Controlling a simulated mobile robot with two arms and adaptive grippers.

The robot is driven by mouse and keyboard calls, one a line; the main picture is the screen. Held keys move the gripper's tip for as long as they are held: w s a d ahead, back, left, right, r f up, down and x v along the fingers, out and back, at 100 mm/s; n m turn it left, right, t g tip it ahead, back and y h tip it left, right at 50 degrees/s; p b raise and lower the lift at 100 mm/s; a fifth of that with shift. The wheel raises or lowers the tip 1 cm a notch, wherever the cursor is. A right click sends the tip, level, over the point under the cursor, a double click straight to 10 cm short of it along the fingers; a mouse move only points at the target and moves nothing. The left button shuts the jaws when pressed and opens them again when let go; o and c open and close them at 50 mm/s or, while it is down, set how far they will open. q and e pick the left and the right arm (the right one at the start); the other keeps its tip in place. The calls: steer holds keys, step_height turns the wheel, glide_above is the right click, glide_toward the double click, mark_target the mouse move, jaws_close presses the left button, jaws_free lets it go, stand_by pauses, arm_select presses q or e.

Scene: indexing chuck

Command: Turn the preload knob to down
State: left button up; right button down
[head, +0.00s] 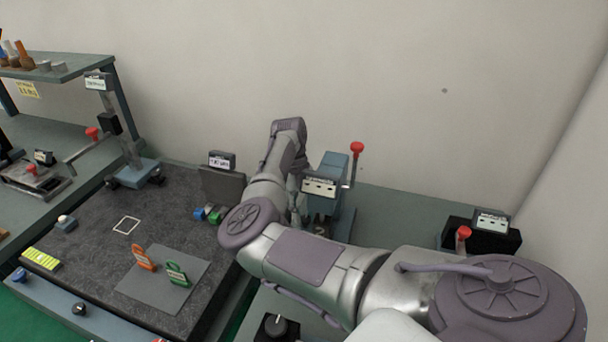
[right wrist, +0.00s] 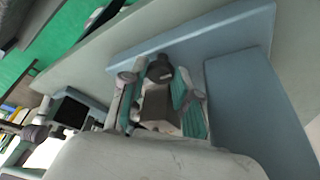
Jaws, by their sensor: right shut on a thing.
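My right gripper (head: 294,203) is down at the front of a blue-grey unit (head: 334,166) with a white label plate and a red-tipped lever. In the right wrist view, my right gripper (right wrist: 158,90) has its green-padded fingers on either side of a dark rounded knob (right wrist: 160,67) on the blue-grey unit (right wrist: 235,38). It is shut on this knob, which appears to be the preload knob. In the head view my own arm and gripper hide the knob. Its markings and setting cannot be read. My left gripper is in neither view.
A dark mat (head: 90,225) left of the arm carries orange and green tags and small coloured blocks. Another black knob (head: 275,326) sits at the front, below my arm. A red-topped lever (head: 463,234) stands at the right. The wall is close behind the unit.

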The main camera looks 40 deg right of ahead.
stand_by(0.4)
steer(key=c, duration=1.1)
jaws_free()
steer(key=shift+c, duration=0.2)
steer(key=v, duration=1.2)
